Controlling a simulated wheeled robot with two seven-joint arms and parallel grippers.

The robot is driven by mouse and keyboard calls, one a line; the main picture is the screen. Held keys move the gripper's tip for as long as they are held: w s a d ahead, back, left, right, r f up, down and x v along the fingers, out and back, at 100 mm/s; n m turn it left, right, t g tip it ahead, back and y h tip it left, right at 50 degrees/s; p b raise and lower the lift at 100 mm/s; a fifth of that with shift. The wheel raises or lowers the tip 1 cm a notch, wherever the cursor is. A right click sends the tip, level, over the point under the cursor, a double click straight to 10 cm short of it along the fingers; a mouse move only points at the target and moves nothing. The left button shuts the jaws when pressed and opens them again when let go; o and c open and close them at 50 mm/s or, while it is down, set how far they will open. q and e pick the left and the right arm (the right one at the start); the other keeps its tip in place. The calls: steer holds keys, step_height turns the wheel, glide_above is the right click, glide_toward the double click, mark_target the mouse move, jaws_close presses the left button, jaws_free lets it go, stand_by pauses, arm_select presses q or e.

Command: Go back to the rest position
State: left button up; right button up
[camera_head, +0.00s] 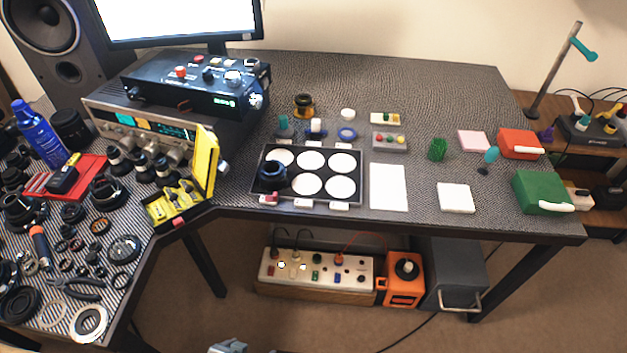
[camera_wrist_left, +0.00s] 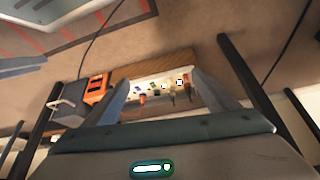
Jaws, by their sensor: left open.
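My left gripper (camera_wrist_left: 165,95) shows in the left wrist view with its two fingers spread apart and nothing between them. It is away from the table, facing the floor and the power strip under the desk. In the head view only a small grey piece of my own body shows at the bottom edge, below the desk front. My right gripper is not in view. On the desk, a black tray (camera_head: 357,190) with white round pads holds a dark lens part (camera_head: 272,175) at its left.
The desk (camera_head: 420,90) carries a white sheet (camera_head: 388,187), a green box (camera_head: 541,192), a red box (camera_head: 519,143) and a yellow case (camera_head: 204,163). Lens parts crowd the left wing. A power strip (camera_head: 315,270) and orange box (camera_head: 403,285) sit below. Floor in front is clear.

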arm_select(q)
steer(key=s+d+f+t+h, duration=0.1)
steer(key=s+d+f+t, duration=0.1)
steer(key=f, duration=1.3)
steer(key=shift+s+d+f, duration=0.2)
steer(key=shift+s+d, duration=0.15)
steer(key=shift+s, duration=0.25)
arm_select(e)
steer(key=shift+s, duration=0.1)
